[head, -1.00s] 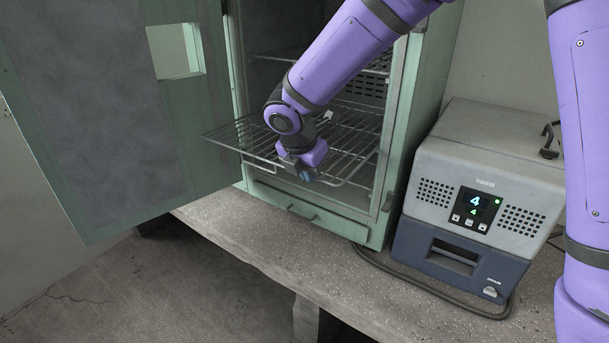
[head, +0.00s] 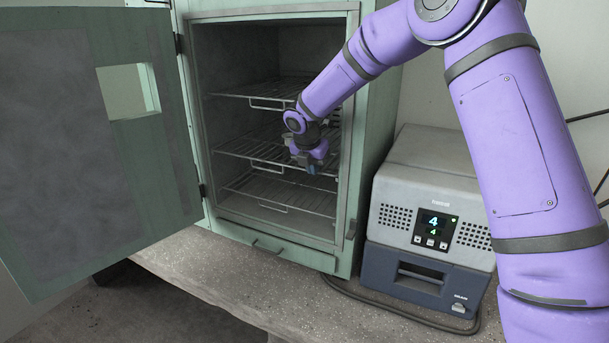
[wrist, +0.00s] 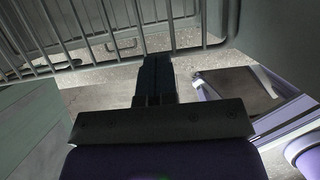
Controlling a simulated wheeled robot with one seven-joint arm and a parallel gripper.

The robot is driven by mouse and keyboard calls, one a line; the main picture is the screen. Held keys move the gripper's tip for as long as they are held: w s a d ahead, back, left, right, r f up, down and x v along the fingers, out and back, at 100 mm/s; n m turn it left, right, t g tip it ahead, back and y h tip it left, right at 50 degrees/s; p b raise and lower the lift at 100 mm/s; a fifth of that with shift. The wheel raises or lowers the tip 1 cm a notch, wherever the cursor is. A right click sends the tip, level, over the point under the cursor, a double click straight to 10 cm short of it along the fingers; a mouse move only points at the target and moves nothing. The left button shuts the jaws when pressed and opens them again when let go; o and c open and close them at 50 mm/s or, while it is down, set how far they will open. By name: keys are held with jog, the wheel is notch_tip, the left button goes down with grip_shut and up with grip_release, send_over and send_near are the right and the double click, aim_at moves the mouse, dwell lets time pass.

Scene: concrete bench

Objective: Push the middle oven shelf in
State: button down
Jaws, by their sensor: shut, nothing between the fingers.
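The green oven (head: 186,100) stands open, with wire shelves at several heights. The middle shelf (head: 246,148) lies level inside the oven, its front edge near the opening and no longer jutting out. My gripper (head: 312,168) is at the right part of the opening, close to the middle shelf's front edge and covering part of it. In the wrist view my gripper (wrist: 157,68) has its fingers together with nothing between them. Wire bars (wrist: 100,22) lie just beyond the fingertips. I cannot tell whether they touch.
An upper shelf (head: 245,96) and a lower shelf (head: 275,190) sit inside the oven. The oven door (head: 85,150) is swung wide open at left. A grey and blue device (head: 430,225) stands on the bench (head: 235,285) to the right. The bench front is clear.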

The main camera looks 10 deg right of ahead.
jog(key=shift+w+d+f, duration=0.15)
jog(key=shift+w+d, duration=0.45)
jog(key=shift+w, duration=0.05)
jog(key=s+a+r, duration=0.3)
jog(key=s+a, duration=0.5)
jog(key=s, duration=0.2)
jog(key=s+d+r+m, duration=0.6)
jog(key=s+r+m, duration=0.1)
jog(key=s, duration=0.2)
jog(key=s+d+r+m, duration=0.6)
jog(key=s+r+m, duration=0.1)
jog(key=s, duration=0.2)
jog(key=s+d+m+t+y, duration=0.1)
jog(key=s+d+m, duration=0.1)
jog(key=s+m, duration=0.5)
jog(key=s+d+m+y, duration=0.1)
jog(key=s+d+m, duration=0.2)
jog(key=s+m, duration=0.4)
jog(key=s, duration=0.5)
jog(key=shift+s+d+r+t+y, duration=0.2)
jog(key=shift+s+d+t+y, duration=0.05)
jog(key=shift+d+t+y, duration=0.15)
